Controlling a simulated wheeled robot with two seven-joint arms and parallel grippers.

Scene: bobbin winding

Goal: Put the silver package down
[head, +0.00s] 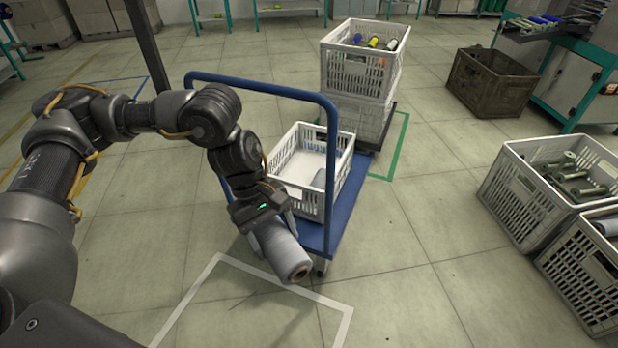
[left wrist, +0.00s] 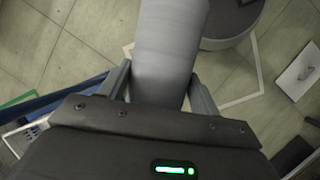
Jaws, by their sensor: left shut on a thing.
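The silver package (head: 282,250) is a grey, roll-shaped piece with a brown core showing at its lower end. My left gripper (head: 262,222) is shut on it and holds it tilted above the floor, in front of the blue trolley. In the left wrist view the package (left wrist: 168,55) runs up between the two fingers (left wrist: 160,88). A white crate (head: 308,205) stands on the trolley (head: 345,215), just behind the gripper; something grey shows inside it. My right gripper is not in view.
The trolley's blue handle (head: 265,88) rises behind my left arm. Stacked white crates (head: 345,72) with coloured bobbins stand beyond. Two white crates (head: 520,200) with bobbins stand at the right, and a brown bin (head: 490,85) behind. A white-outlined floor area (head: 250,310) is clear.

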